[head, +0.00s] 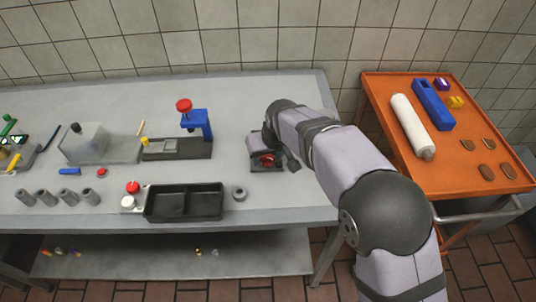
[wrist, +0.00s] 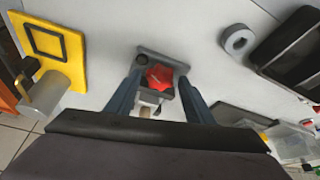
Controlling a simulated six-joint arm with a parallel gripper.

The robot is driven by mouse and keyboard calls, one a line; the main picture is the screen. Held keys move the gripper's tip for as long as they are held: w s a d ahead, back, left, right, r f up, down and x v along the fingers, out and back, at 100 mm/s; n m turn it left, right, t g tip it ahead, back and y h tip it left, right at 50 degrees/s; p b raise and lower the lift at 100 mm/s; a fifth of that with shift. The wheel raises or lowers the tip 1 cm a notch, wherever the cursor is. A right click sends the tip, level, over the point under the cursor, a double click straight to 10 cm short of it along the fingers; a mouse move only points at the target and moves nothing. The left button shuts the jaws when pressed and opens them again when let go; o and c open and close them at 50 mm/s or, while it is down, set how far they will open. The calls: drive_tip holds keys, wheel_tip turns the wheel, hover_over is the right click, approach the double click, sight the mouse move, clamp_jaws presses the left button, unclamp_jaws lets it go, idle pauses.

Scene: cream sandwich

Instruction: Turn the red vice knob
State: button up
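The red vice knob (wrist: 160,77) sits on a small grey base with a dark round spot in the wrist view. It also shows as a red patch (head: 267,160) low on the vice (head: 258,165) in the head view, partly covered by my arm. My gripper (wrist: 159,84) points down over the vice with its two dark blue fingers apart, one on each side of the knob. Small gaps show between the fingers and the knob, so it looks open. I cannot tell how far above the knob the fingertips are.
A grey ring (head: 239,194) and a black two-part tray (head: 147,215) lie left of the vice. A blue press with a red knob (head: 184,105) stands farther back. A yellow plate (wrist: 77,45) shows in the wrist view. An orange cart (head: 460,178) stands right.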

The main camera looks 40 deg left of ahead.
drive_tip(key=c, duration=0.7)
drive_tip(key=shift+c, duration=0.2)
drive_tip(key=shift+m, duration=0.4)
drive_tip(key=m, duration=0.1)
drive_tip(key=m+t+h, duration=0.1)
drive_tip(key=shift+s+a+m, duration=0.15)
drive_tip(key=shift+m, duration=0.15)
drive_tip(key=m+h, duration=0.1)
drive_tip(key=m, duration=0.3)
drive_tip(key=shift+a+t+b, duration=0.15)
drive_tip(key=shift+t+b, duration=0.25)
drive_tip(key=shift+m, duration=0.3)
drive_tip(key=o, duration=1)
drive_tip(key=shift+o, duration=0.2)
drive_tip(key=shift+s+r, duration=0.1)
drive_tip(key=shift+r, duration=0.05)
